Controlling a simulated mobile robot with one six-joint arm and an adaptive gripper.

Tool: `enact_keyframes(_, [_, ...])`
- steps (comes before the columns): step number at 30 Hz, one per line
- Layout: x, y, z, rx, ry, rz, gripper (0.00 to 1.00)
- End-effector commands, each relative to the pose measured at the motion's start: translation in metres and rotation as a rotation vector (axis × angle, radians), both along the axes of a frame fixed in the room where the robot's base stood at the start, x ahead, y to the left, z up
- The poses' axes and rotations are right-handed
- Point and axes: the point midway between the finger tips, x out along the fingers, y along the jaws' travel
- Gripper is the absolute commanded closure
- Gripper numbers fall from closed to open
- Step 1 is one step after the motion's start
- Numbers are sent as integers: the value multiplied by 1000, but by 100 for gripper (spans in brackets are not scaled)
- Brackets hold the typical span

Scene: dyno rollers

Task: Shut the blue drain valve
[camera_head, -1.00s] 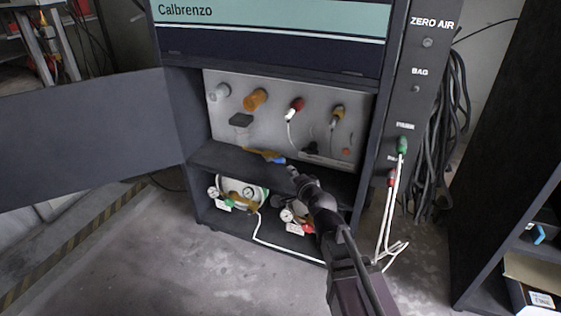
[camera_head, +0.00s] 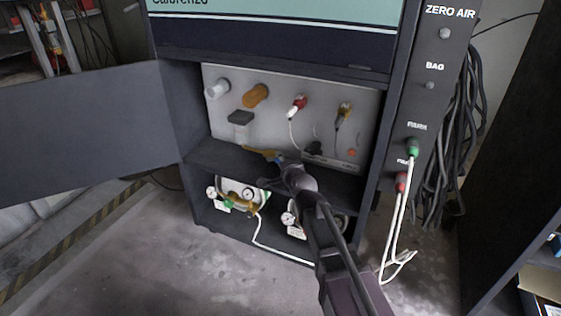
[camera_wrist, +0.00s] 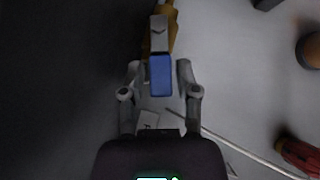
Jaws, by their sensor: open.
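The drain valve has a brass body (camera_head: 259,153) on the shelf edge below the grey panel. Its blue handle is largely hidden behind my gripper (camera_head: 284,166) in the head view. In the wrist view the blue handle (camera_wrist: 160,76) points toward the palm, with the brass body (camera_wrist: 172,22) and a grey metal piece above it. My gripper (camera_wrist: 158,69) is open, with one finger on each side of the handle's blue end. Small gaps show between the fingers and the handle. Whether either finger touches it cannot be told.
The grey panel (camera_head: 330,95) behind carries several coloured fittings. Gauges with a regulator (camera_head: 240,195) stand on the lower shelf. The open cabinet door (camera_head: 90,130) is at left. White hoses (camera_head: 398,220) hang at right. A white line crosses the wrist view (camera_wrist: 240,150).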

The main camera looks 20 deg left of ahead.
Motion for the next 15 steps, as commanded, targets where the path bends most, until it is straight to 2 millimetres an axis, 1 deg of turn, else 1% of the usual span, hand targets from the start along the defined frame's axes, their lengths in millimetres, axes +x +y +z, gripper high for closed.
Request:
enact_keyframes(10, [0, 3, 0, 1, 0, 2, 59])
enact_keyframes(11, [-1, 3, 0, 1, 0, 3, 64])
enact_keyframes(12, [-1, 3, 0, 1, 0, 3, 76])
enact_keyframes(14, [-1, 4, 0, 1, 0, 3, 94])
enact_keyframes(15, [-1, 4, 0, 1, 0, 3, 100])
